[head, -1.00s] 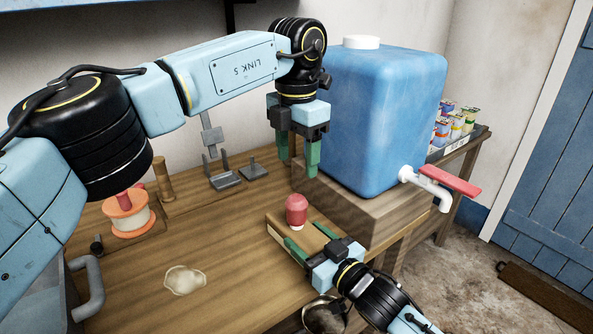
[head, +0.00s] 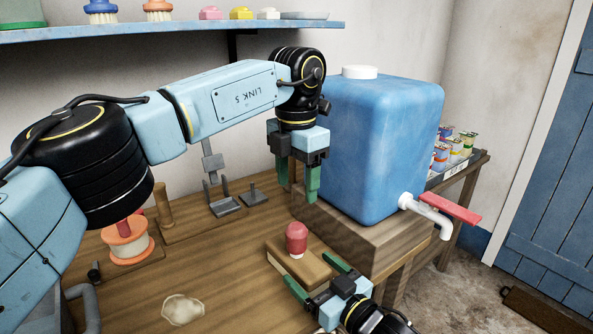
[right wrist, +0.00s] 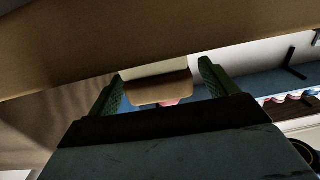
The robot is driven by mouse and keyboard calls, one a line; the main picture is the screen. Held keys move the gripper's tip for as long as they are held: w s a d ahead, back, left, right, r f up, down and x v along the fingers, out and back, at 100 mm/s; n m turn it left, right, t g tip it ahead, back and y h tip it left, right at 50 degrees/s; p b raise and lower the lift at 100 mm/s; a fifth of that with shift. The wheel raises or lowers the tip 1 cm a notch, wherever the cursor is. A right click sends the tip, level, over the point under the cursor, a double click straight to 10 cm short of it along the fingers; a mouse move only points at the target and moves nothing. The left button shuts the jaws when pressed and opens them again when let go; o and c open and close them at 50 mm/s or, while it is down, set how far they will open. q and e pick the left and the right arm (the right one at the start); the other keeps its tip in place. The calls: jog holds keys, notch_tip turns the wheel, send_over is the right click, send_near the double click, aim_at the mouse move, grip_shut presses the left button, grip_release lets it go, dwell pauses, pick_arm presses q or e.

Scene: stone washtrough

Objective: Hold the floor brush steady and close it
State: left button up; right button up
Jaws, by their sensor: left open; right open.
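A wooden block (head: 310,270) with a rounded red knob (head: 297,238) on top sits on the wooden bench; I cannot tell whether it is the floor brush. My right gripper (head: 315,274) is open, its green fingers near the block's front right side, with nothing gripped. In the right wrist view, the block (right wrist: 160,88) shows beyond and between the spread fingers, with a bit of pink-red under it. My left gripper (head: 297,176) is open and empty above the bench, behind the knob and left of the blue tank (head: 370,140).
The tank, with a red-handled tap (head: 450,207), stands on a wooden base. An orange spool (head: 127,243), a metal bracket (head: 222,203) and a pale blob (head: 183,309) occupy the bench. A shelf (head: 180,33) above holds brushes. A crate of small cartons (head: 455,150) stands behind.

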jog(key=p+v, duration=0.2)
jog(key=v, duration=0.9)
jog(key=shift+s+d, duration=0.25)
jog(key=shift+r, duration=0.1)
